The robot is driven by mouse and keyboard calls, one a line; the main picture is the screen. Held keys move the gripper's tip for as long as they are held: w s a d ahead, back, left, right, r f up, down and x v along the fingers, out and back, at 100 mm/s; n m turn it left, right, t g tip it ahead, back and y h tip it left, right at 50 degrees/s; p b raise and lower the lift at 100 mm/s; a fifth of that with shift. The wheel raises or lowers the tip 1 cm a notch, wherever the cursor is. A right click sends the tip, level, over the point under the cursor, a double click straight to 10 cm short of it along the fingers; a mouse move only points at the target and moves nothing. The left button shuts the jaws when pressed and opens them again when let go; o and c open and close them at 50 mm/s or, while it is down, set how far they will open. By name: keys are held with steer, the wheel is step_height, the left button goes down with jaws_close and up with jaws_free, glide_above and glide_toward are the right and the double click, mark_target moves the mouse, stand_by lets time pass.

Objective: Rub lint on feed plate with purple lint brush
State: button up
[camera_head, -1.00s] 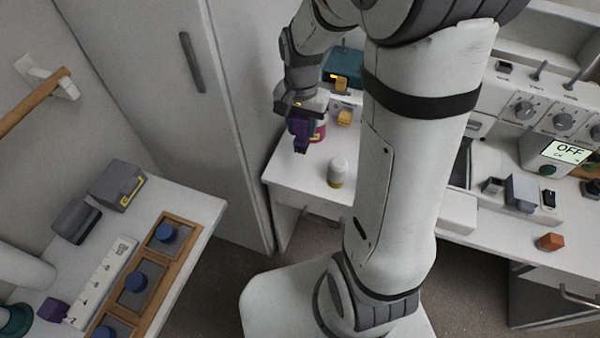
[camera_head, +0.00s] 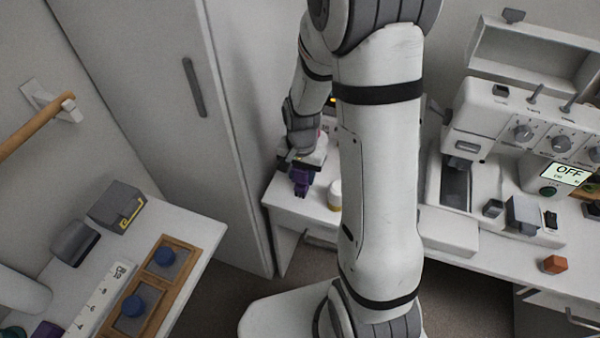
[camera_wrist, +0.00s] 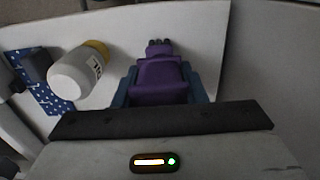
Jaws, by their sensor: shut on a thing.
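My gripper (camera_head: 301,172) is shut on the purple lint brush (camera_head: 300,184), above the far left end of the sewing table. In the wrist view the purple brush (camera_wrist: 160,80) sits between the blue-grey fingers, its dark tip pointing away from my gripper. The feed plate is likely on the bed of the white sewing machine (camera_head: 465,130), right of my arm; a dark recessed area (camera_head: 456,186) shows under its head. I cannot make out lint there.
A control box with a screen reading OFF (camera_head: 562,174) and an orange block (camera_head: 555,264) are on the right. A wooden tray with blue knobs (camera_head: 160,290) lies on the left table.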

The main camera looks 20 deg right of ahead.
steer(key=shift+f, duration=0.1)
steer(key=shift+f, duration=0.15)
steer(key=o, duration=1.1)
steer(key=r, duration=0.7)
steer(key=shift+w+a+r, duration=0.1)
steer(key=shift+w+a, duration=0.15)
steer(key=shift+w, duration=0.05)
steer(key=r, duration=0.1)
steer(key=s+r, duration=0.1)
steer(key=r+n, duration=0.1)
steer(key=shift+s+r, duration=0.15)
steer(key=shift+s, duration=0.15)
steer(key=s+r+n+t, duration=0.1)
steer(key=s+r+n, duration=0.1)
steer(key=s+r, duration=0.1)
steer(key=s+r+n, duration=0.2)
steer(key=s+r, duration=0.1)
steer(key=s, duration=0.2)
steer(key=s+r+n+t, duration=0.1)
steer(key=s+r+n, duration=0.1)
steer(key=s+r, duration=0.1)
steer(key=shift+s+d+r+t, duration=0.1)
steer(key=shift+s+t, duration=0.05)
steer(key=shift+s, duration=0.3)
steer(key=shift+s+r+t, duration=0.1)
steer(key=shift+s+t, duration=0.05)
steer(key=shift+s, duration=0.3)
